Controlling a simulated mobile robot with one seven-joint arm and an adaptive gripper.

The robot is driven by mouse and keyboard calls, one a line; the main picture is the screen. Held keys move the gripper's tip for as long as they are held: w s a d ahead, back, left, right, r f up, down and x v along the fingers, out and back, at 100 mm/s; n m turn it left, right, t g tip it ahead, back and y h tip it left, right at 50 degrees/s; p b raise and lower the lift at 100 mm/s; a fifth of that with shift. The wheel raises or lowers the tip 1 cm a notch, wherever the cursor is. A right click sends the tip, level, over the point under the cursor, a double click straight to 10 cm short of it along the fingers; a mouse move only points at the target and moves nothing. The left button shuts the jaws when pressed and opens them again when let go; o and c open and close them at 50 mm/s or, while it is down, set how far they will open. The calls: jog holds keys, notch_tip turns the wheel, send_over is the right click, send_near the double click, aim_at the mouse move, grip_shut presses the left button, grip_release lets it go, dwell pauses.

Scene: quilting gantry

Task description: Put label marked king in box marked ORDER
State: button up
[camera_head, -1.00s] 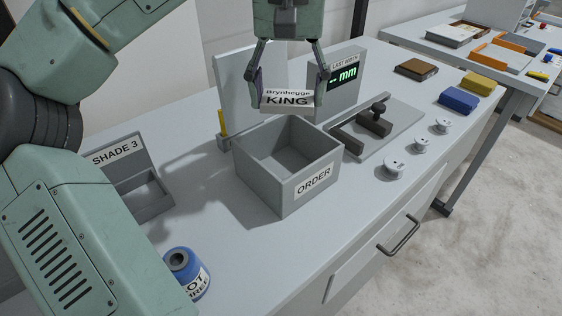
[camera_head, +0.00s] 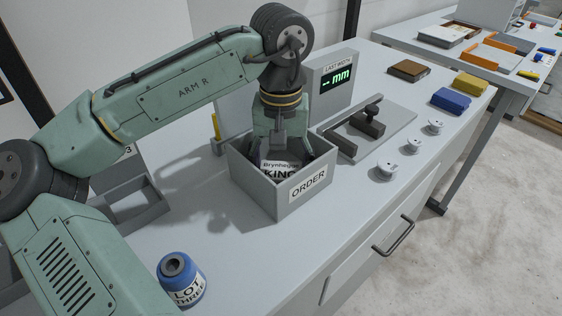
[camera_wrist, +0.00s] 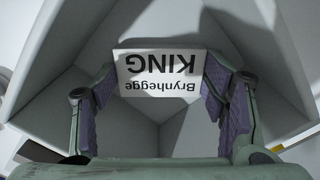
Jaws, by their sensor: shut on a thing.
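The label marked KING (camera_head: 279,170) is a white card with black print reading "Brynhegge KING". My gripper (camera_head: 283,158) is shut on it and reaches down inside the grey open box marked ORDER (camera_head: 308,186). The box's front wall hides the lower part of the label. In the wrist view the label (camera_wrist: 160,75) sits between the purple finger pads of my gripper (camera_wrist: 165,95), upside down to the camera, with the box's inner walls (camera_wrist: 230,40) around it. I cannot tell whether the label touches the box floor.
A display reading "-- mm" (camera_head: 338,78) stands behind the box. A caliper-like fixture (camera_head: 362,130) and several white spools (camera_head: 387,171) lie to the right.

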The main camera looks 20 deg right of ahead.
aim_at(281, 170)
jog(key=shift+f, duration=0.2)
jog(key=o, duration=0.7)
notch_tip(281, 170, up, 12)
jog(key=shift+r+b, duration=0.25)
jog(key=shift+b, duration=0.15)
